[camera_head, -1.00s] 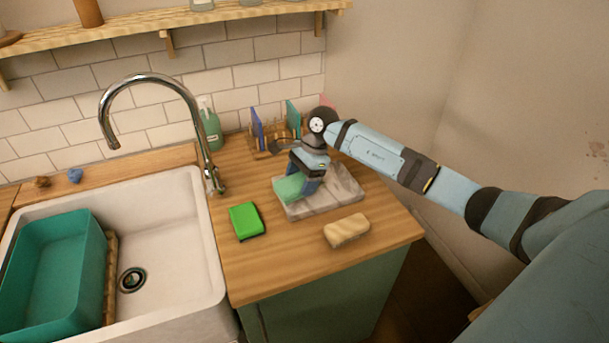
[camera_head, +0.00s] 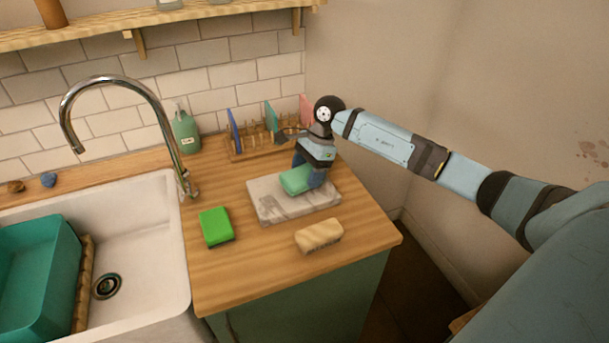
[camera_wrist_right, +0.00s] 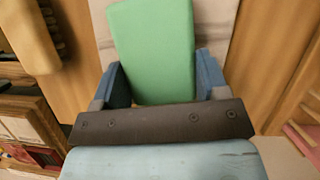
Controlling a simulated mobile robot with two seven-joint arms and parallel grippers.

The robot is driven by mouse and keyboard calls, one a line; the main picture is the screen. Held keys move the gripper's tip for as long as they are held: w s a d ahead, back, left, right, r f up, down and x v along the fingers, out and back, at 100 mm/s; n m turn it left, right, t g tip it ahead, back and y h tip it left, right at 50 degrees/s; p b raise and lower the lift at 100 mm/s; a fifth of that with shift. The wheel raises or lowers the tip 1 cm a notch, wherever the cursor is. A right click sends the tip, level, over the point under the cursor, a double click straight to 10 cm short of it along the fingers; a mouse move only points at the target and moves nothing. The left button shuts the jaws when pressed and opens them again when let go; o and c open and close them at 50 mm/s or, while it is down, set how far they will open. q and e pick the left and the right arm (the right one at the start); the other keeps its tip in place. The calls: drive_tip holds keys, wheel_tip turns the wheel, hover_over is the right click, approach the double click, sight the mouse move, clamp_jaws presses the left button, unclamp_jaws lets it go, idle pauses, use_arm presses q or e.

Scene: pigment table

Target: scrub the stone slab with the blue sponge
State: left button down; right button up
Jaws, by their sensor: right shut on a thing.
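My right gripper (camera_head: 313,172) is shut on a sea-green sponge (camera_head: 296,180), with a finger on each side of it in the right wrist view (camera_wrist_right: 155,50). It looks green, not blue. The sponge is low over the right-middle part of the pale stone slab (camera_head: 265,203) and appears to rest on it. Grey smudges show on the slab's bare left and front part. The slab surface under the sponge is hidden. My left gripper is out of view.
A bright green sponge (camera_head: 216,227) lies left of the slab, and a tan brush-like block (camera_head: 319,235) in front. A wooden rack (camera_head: 252,152) with coloured panels stands behind. The white sink (camera_head: 140,240), tap (camera_head: 176,140) and green soap bottle (camera_head: 186,133) are left. The counter's front left is clear.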

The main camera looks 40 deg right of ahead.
drive_tip(key=r, duration=0.3)
drive_tip(key=shift+a+r+p, duration=0.25)
drive_tip(key=shift+a+p, duration=0.05)
drive_tip(key=shift+p, duration=0.1)
wheel_tip(320, 180, up, 2)
drive_tip(key=shift+d+r+p, duration=0.1)
drive_tip(key=shift+d+p, duration=0.05)
drive_tip(key=shift+p, duration=0.25)
drive_tip(key=shift+r, duration=0.75)
